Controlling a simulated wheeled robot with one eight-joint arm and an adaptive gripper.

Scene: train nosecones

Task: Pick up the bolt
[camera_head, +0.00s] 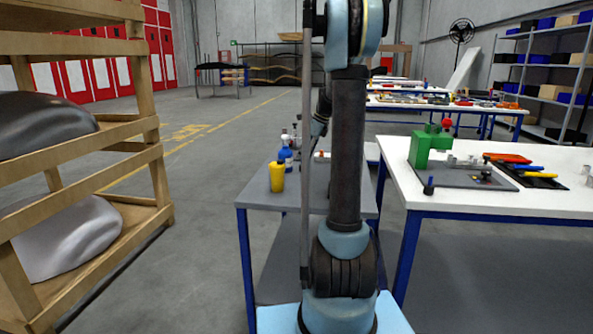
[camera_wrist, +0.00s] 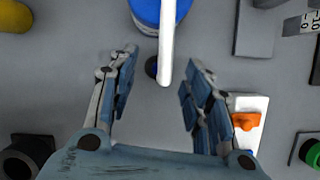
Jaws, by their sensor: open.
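My gripper (camera_wrist: 162,64) is open in the wrist view, pointing down over a grey bench top, with nothing held between its fingers. A small dark round thing (camera_wrist: 151,68) lies on the bench between the fingertips. It may be the bolt, but a white spout partly covers it, so I cannot tell its shape. The white spout (camera_wrist: 167,45) belongs to a blue bottle (camera_wrist: 160,12) just beyond the fingertips and passes between them. In the head view my arm hides this part of the bench, and the bolt cannot be made out there.
The grey bench (camera_head: 258,190) holds a yellow bottle (camera_head: 277,177) and the blue bottle (camera_head: 286,158). In the wrist view, a white plate with an orange piece (camera_wrist: 246,121) is beside the right finger, and a dark cylinder (camera_wrist: 22,160) is lower left. A white-topped table (camera_head: 480,206) stands to the right.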

